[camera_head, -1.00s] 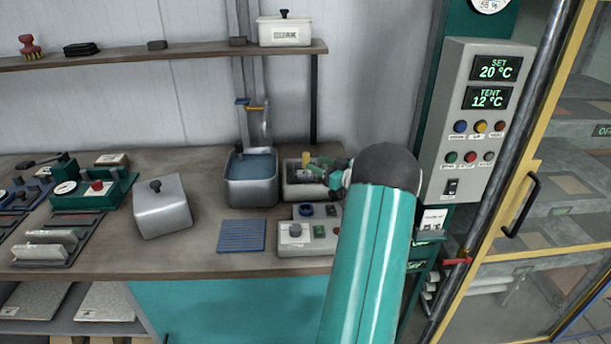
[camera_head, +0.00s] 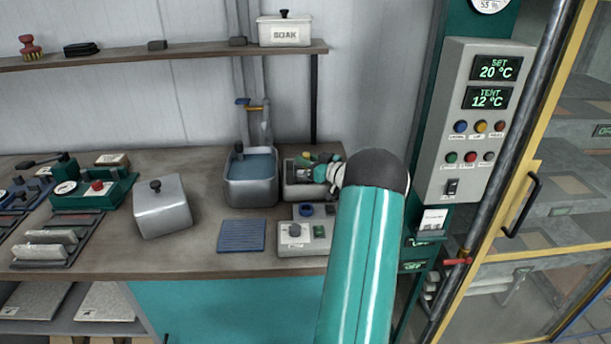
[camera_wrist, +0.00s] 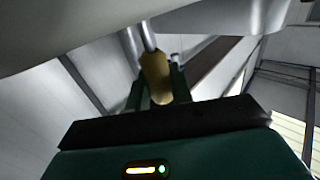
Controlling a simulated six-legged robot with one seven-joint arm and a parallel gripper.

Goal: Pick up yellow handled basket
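The basket's yellow handle (camera_head: 306,156) shows at the grey bath on the bench, partly hidden by my gripper. The basket's body is hidden in the head view. My gripper (camera_head: 305,170) is at the handle, reaching in from the right over the bath. In the wrist view the yellow handle (camera_wrist: 156,78) stands between the dark green fingers of my gripper (camera_wrist: 161,84), with metal rods beyond it. The handle is close to both fingers, but I cannot tell whether they press on it.
A water-filled grey tank (camera_head: 251,190) stands just left of the bath (camera_head: 303,192). A control box (camera_head: 297,238) sits in front of it, with a blue ribbed mat (camera_head: 241,236) to its left. A shelf (camera_head: 170,57) runs above, and a grey control panel (camera_head: 462,140) rises at right.

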